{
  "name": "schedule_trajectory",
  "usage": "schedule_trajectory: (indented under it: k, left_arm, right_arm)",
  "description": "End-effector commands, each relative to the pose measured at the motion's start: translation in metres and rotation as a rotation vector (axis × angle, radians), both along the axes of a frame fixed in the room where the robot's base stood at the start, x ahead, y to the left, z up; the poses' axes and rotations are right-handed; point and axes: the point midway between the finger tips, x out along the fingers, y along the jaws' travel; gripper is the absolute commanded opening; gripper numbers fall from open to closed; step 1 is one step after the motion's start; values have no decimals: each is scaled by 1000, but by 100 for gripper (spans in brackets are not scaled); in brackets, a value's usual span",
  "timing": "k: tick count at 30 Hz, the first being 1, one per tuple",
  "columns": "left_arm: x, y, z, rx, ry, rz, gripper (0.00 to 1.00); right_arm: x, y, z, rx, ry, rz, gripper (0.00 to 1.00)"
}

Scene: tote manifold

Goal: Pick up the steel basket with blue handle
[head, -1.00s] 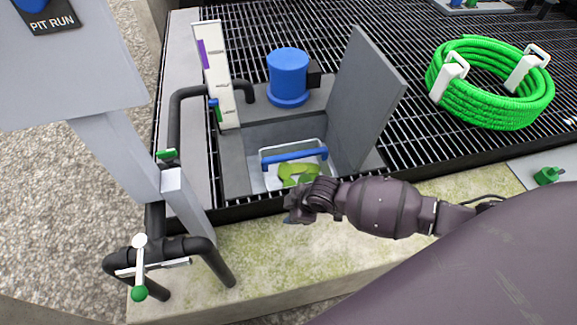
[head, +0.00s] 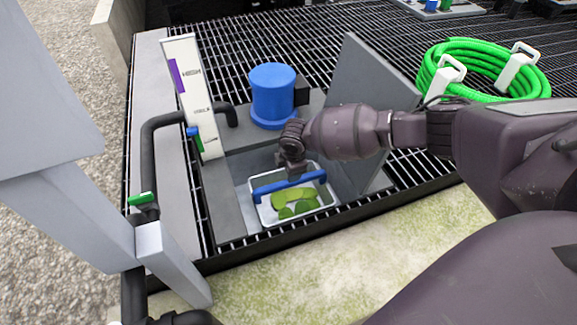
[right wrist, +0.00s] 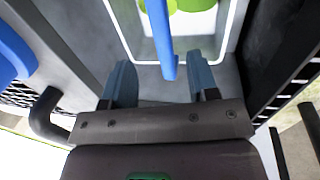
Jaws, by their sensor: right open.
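The steel basket (head: 327,206) with a blue handle (head: 272,188) sits in the open recess in the grating, with green leaf-like pieces (head: 294,200) inside. My right gripper (head: 290,170) is right over the handle. In the right wrist view my right gripper (right wrist: 158,82) is open, and the blue handle (right wrist: 160,40) runs lengthwise between its two fingers, its near end close to the fingertips. The basket rim (right wrist: 234,32) lies just past them. I cannot tell whether the fingers touch the handle. My left gripper is not in view.
A raised grey lid (head: 375,75) stands at the right of the recess, close to my right arm. A blue cylinder (head: 272,92) stands behind it. A white gauge post (head: 190,90) and black pipe (head: 146,150) are at the left. A green hose coil (head: 480,65) lies at the right.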

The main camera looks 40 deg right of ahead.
Motion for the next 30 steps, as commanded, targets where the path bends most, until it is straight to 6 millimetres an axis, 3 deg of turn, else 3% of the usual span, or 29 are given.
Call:
schedule_trajectory:
  k: [7,14,21,30]
  left_arm:
    - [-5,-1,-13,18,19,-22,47]
    - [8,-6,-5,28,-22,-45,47]
    - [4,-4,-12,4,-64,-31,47]
    - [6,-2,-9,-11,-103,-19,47]
  right_arm:
    - [2,-1,-43,1,11,1,54]
    - [8,-2,-58,1,5,1,54]
    - [12,-5,-92,0,12,0,54]
    - [19,-6,-102,1,2,0,54]
